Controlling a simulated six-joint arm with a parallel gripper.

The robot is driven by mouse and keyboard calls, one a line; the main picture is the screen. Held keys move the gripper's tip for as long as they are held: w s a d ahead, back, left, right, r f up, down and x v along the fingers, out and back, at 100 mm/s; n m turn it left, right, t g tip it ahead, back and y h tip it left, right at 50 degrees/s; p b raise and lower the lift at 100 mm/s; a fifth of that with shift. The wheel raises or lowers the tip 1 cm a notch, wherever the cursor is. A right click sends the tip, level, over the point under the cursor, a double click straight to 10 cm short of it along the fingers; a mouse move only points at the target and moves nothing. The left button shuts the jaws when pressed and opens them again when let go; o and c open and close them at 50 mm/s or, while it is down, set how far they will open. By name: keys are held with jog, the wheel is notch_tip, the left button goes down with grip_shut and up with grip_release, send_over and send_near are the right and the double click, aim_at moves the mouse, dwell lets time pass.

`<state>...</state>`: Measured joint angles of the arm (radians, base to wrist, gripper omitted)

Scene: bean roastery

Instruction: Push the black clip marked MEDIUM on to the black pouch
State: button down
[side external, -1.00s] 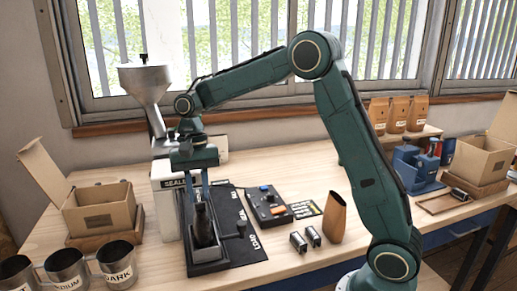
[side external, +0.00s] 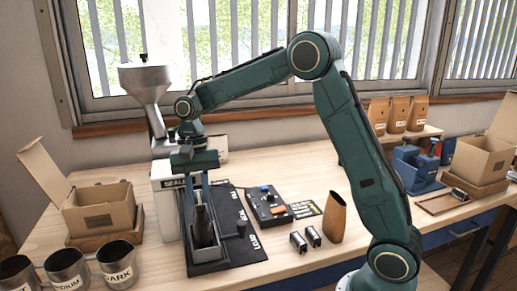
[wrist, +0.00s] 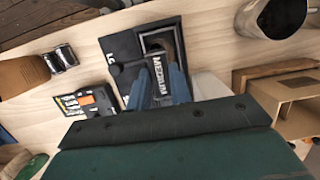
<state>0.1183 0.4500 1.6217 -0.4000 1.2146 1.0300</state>
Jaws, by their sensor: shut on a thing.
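The black pouch (side external: 204,225) stands upright in a dark holder (side external: 208,253) on the black mat beside the sealer. My gripper (side external: 201,187) is directly above the pouch, fingers pointing down. In the wrist view my gripper (wrist: 158,92) is shut on the black clip marked MEDIUM (wrist: 158,78), with the white lettering facing the camera. The clip is at or just above the pouch's top. I cannot tell whether it is seated, because the fingers cover the contact.
The sealer (side external: 164,213) stands close on the left. A control box (side external: 266,206) and small clips (side external: 306,239) lie right of the mat (side external: 245,251). A brown pouch (side external: 335,218) stands further right. Steel cups (side external: 117,263) are at front left.

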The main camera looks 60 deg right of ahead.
jog(key=shift+f, duration=0.35)
dwell(0.4)
jog(key=c, duration=0.7)
grip_release()
jog(key=shift+r, duration=0.1)
jog(key=shift+r, duration=0.15)
jog(key=shift+r, duration=3.35)
jog(key=shift+s+r, duration=0.1)
